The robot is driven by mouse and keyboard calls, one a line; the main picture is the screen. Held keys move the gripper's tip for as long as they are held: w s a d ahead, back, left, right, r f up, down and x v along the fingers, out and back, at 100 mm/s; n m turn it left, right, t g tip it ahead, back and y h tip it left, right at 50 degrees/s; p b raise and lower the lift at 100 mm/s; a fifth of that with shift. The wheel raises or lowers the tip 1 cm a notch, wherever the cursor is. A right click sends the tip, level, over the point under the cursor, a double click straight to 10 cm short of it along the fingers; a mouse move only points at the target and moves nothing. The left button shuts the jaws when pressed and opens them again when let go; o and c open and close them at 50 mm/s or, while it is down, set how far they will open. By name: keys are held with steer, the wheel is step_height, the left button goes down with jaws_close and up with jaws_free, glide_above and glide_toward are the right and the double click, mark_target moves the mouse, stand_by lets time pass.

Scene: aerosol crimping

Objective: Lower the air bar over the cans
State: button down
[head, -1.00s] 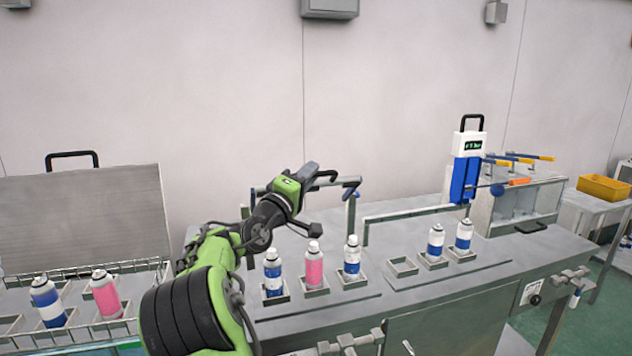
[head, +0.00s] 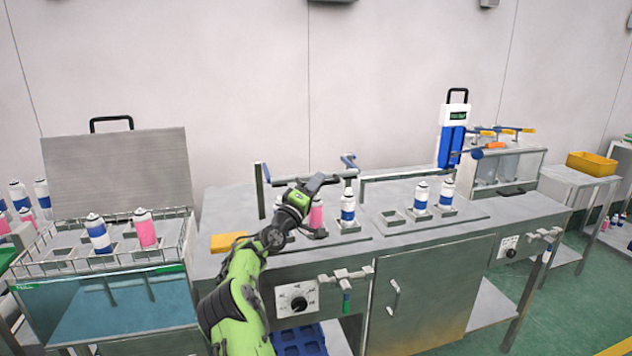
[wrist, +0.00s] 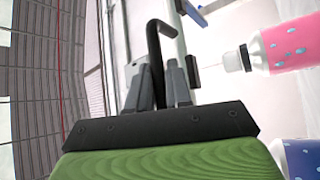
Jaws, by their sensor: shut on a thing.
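The air bar (head: 265,174) is a grey metal frame with blue parts, raised above the row of cans at the middle station. Its black bent handle (wrist: 156,45) lies between my fingers in the wrist view. My gripper (head: 322,181) is shut on this handle, and it also shows in the wrist view (wrist: 162,88). Under the bar stand a pink can (head: 316,214) and a blue-and-white can (head: 348,208), upright in holders. My arm hides part of the row. A pink can (wrist: 292,45) stands right of my fingers in the wrist view.
Two more blue-and-white cans (head: 421,197) stand to the right beside an empty holder (head: 391,217). A wire-edged bath (head: 110,267) with cans and a raised lid (head: 120,170) is at left. A yellow block (head: 228,242) lies on the bench near my arm.

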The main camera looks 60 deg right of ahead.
steer(key=shift+f, duration=0.5)
steer(key=c, duration=1.1)
jaws_free()
steer(key=shift+c, duration=0.2)
steer(key=v, duration=1.5)
steer(key=shift+a+p, duration=0.3)
steer(key=shift+a, duration=0.05)
